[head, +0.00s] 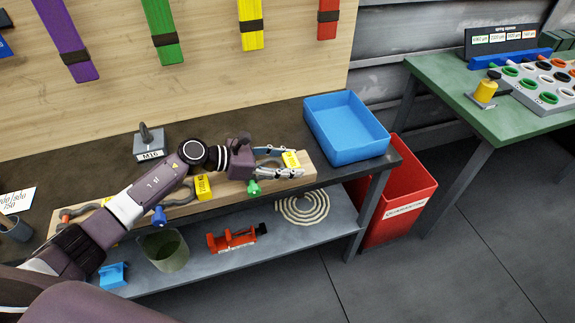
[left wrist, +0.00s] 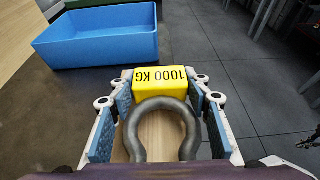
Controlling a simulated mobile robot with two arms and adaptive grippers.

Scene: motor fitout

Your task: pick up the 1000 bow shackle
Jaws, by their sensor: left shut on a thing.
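The 1000 bow shackle shows in the left wrist view as a dark grey bow (left wrist: 160,104) with a yellow tag (left wrist: 165,82) reading 1000 KG. My left gripper (left wrist: 162,98) is shut on it, with pads on both sides of the bow and tag. In the head view the left gripper (head: 294,163) is at the right end of a wooden board (head: 222,199) on the bench. The yellow tag (head: 291,159) shows between its fingers, and a green pin end (head: 253,188) shows below. Most of the bow is hidden there. My right gripper is not in view.
Other shackles on the board include ones with a blue pin (head: 159,215) and a red pin (head: 64,214). A blue bin (head: 345,128) stands right of the gripper. A block marked M16 (head: 152,146) stands behind. A red quarantine bin (head: 404,200) is on the floor.

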